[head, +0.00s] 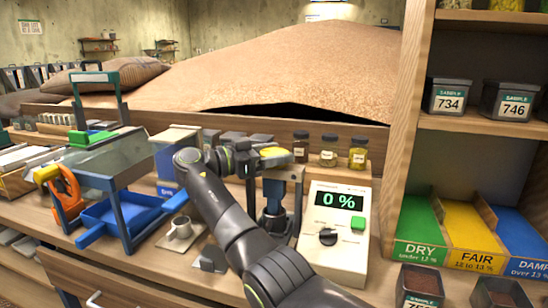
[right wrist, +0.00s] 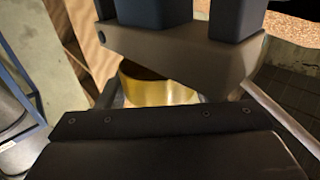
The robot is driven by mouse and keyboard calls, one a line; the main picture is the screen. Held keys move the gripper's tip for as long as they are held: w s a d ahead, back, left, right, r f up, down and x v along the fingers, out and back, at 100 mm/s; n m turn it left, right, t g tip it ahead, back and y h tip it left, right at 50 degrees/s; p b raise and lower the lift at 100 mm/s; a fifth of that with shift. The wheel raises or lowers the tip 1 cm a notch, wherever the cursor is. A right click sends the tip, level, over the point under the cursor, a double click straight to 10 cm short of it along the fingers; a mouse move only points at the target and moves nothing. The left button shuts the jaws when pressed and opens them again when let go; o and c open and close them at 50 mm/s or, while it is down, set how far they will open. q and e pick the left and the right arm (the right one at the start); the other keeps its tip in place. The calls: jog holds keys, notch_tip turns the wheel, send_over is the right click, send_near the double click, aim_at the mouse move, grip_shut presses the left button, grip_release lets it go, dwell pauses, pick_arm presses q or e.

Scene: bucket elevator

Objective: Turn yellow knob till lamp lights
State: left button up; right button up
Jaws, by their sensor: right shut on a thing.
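The yellow knob (head: 274,152) sits on top of a grey device (head: 283,174) at the middle of the bench. My right gripper (head: 262,158) reaches over the bench from the front and is shut on the knob. In the right wrist view, the knob's golden side (right wrist: 158,88) shows below the dark gripper parts, which hide much of it. I cannot make out a lit lamp. My left gripper is not in view.
A white meter (head: 335,225) reading 0 % stands right of the device, with small jars (head: 329,151) behind it. A wooden shelf (head: 405,130) rises at right.

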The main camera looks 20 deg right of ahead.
aim_at(274, 152)
jog(key=shift+f+g, duration=0.1)
jog(key=shift+g, duration=0.3)
jog(key=o, duration=1)
notch_tip(274, 152, up, 10)
jog(key=shift+r, duration=0.1)
